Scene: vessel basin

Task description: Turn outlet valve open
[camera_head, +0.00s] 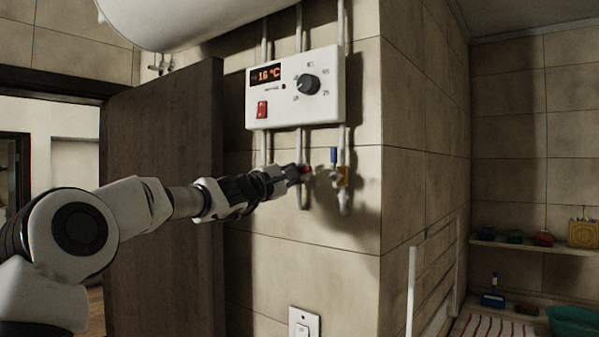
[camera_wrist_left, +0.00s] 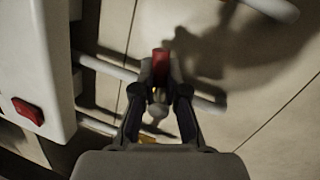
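A valve with a red handle (camera_head: 306,169) sits on a pipe below the white control box. In the left wrist view the red handle (camera_wrist_left: 160,62) lies just beyond the fingertips, in line with the gap between them. A valve with an upright blue handle (camera_head: 334,156) is on the pipe to its right. No label shows which one is the outlet valve. My left gripper (camera_head: 290,177) is at the red-handled valve. Its fingers (camera_wrist_left: 160,92) stand apart on either side of the valve; I cannot tell whether they touch it. My right gripper is out of view.
The white control box (camera_head: 325,107) with a dial and red switch hangs above the valves. A white tank (camera_head: 190,18) is higher up. A dark door (camera_head: 165,200) stands behind my left arm. A wall switch (camera_head: 304,323) is lower down.

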